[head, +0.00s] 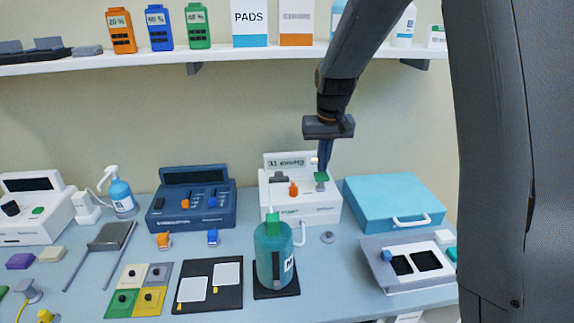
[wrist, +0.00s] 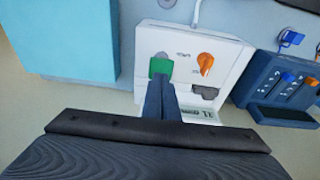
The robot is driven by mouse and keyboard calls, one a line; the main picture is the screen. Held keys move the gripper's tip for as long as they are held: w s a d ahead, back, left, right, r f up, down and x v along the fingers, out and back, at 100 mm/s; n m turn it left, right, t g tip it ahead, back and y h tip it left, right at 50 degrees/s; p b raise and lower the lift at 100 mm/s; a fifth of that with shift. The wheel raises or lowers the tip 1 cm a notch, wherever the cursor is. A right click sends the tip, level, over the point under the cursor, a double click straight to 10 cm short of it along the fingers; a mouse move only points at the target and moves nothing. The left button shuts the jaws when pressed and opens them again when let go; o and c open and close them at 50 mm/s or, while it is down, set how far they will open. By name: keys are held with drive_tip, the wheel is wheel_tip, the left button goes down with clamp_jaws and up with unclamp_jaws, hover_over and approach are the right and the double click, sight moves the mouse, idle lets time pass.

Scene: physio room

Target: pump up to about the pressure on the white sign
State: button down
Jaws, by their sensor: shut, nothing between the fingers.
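The white unit (head: 300,213) stands on the table in the head view and also shows in the wrist view (wrist: 225,60). Its top has a green button (head: 320,177), also in the wrist view (wrist: 159,66), and an orange knob (head: 293,189), also in the wrist view (wrist: 205,62). A pale panel (head: 285,161) at its back reads 31 and what looks like mmHg; the letters are blurred. My gripper (head: 322,169) is shut and empty, pointing down, its tips at the green button. I cannot tell whether they touch or press it.
A turquoise case (head: 394,203) stands close right of the unit. A dark blue unit (head: 191,207) stands to its left. A teal bottle (head: 272,258) with a green top stands in front. A shelf (head: 225,54) with boxes and bottles runs above, behind my arm.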

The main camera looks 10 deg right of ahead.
sight(322, 175)
drive_tip(key=shift+f, duration=0.15)
drive_tip(key=shift+f+b, duration=0.85)
drive_tip(key=shift+f, duration=1.05)
drive_tip(key=shift+r+p, duration=1.6)
drive_tip(key=shift+r, duration=0.5)
